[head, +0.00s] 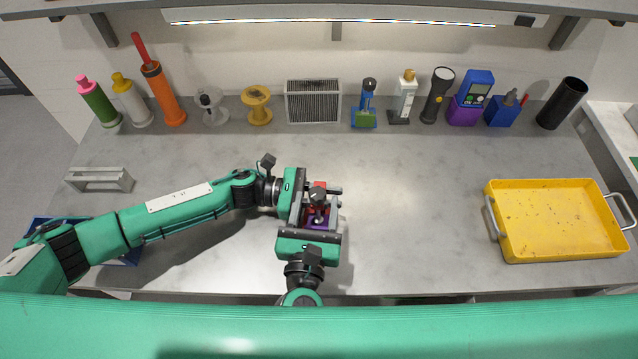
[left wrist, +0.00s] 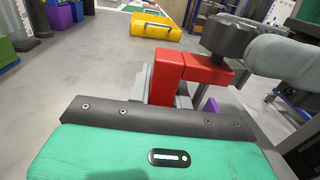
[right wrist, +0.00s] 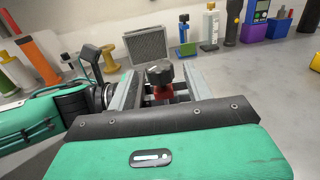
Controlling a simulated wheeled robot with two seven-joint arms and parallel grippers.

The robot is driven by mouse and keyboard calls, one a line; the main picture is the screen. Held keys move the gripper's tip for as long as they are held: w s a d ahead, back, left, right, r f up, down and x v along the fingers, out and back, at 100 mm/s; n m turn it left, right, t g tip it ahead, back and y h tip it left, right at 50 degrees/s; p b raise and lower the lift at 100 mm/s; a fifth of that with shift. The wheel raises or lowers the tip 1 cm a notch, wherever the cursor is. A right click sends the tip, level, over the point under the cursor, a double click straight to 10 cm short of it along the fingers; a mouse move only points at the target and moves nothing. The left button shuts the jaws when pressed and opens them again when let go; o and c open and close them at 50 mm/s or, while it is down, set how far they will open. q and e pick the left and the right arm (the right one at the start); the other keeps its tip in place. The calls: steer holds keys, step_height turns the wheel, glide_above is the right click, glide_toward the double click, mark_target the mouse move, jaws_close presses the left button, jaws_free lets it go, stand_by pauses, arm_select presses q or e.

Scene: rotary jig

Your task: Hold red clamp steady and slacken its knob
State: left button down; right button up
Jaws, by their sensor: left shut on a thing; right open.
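The red clamp (head: 320,184) stands mid-table, mostly covered by both grippers in the head view. Its red body shows clearly in the left wrist view (left wrist: 168,78). Its dark lobed knob (head: 318,197) sits on top and also shows in the right wrist view (right wrist: 160,73). My left gripper (head: 328,192) comes from the left and is shut on the red clamp; its exact contact is partly hidden. My right gripper (head: 316,208) comes from the front and is open, its fingers on either side of the knob, with gaps visible. A purple part (head: 319,225) shows beneath.
A yellow tray (head: 555,222) stands at the right. A grey handle-like bracket (head: 100,180) lies at the left. Bottles, spools, a grey vent box (head: 313,102), a torch (head: 437,95) and a black cylinder (head: 562,103) line the back. The table between clamp and tray is clear.

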mark_target(312, 189)
arm_select(q)
steer(key=shift+f, duration=0.1)
arm_select(e)
steer(key=shift+w+d, duration=0.2)
steer(key=shift+w, duration=1)
steer(key=shift+w+d, duration=0.15)
steer(key=shift+w, duration=1.05)
steer(key=c, duration=1)
steer(key=shift+n+y, duration=0.4)
steer(key=shift+y, duration=0.3)
steer(key=n+y, duration=0.1)
steer(key=y, duration=0.1)
steer(key=n+y, duration=0.3)
steer(key=y, duration=0.2)
steer(key=shift+a+n+g, duration=0.3)
steer(key=shift+a+g, duration=0.05)
steer(key=shift+g, duration=0.05)
steer(key=shift+s+a+n+g+y, duration=0.1)
steer(key=shift+a+n+g+y, duration=0.1)
steer(key=shift+n+g+y, duration=0.9)
steer(key=shift+s+a+n+g+y, duration=0.15)
steer(key=shift+n+g+y, duration=0.25)
steer(key=shift+n+y, duration=0.75)
steer(key=shift+a+y, duration=0.1)
steer(key=shift+y, duration=0.45)
